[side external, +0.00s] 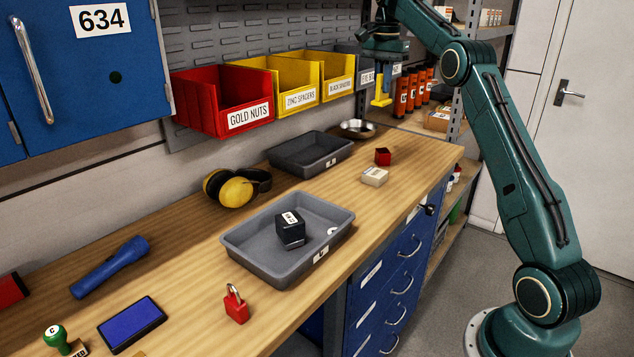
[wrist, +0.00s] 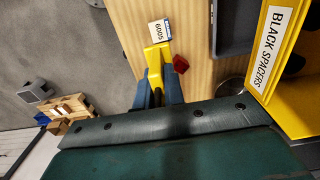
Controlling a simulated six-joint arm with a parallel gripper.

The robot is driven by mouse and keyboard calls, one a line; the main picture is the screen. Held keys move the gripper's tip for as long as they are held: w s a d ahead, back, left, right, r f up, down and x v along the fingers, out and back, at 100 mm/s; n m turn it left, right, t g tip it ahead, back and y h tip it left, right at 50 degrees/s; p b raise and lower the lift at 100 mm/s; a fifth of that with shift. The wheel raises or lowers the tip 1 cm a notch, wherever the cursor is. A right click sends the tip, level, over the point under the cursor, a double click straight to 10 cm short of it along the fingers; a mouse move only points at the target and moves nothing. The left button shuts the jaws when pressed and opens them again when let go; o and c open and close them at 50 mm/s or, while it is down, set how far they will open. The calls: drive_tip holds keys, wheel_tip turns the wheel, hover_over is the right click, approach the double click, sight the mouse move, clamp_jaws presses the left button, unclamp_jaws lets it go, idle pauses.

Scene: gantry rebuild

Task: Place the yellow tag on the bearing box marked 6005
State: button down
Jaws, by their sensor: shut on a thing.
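My gripper (side external: 383,72) is raised above the far right end of the workbench and is shut on the yellow tag (side external: 381,98). In the wrist view the tag (wrist: 156,56) sticks out between the blue fingers (wrist: 158,84); its inner end is hidden by them. The bearing box marked 6005 (wrist: 160,31) shows just beyond the tag in the wrist view, its label readable. A small pale box (side external: 374,177) lies on the bench below the gripper and towards the front edge in the side view; its marking is too small to read there. The tag is clear of it.
A small red object (side external: 383,157) lies beside the pale box. A nearer grey tray (side external: 245,240) holds a black labelled box (side external: 290,232).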

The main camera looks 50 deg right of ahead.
sight(381, 100)
drive_tip(key=shift+f, duration=0.1)
wheel_tip(381, 100, down, 16)
drive_tip(key=shift+r, duration=0.25)
idle(0.5)
drive_tip(key=shift+f, duration=2.15)
drive_tip(key=shift+f, duration=0.15)
drive_tip(key=c, duration=1.5)
unclamp_jaws()
wheel_tip(381, 100, up, 12)
drive_tip(key=shift+r, duration=0.2)
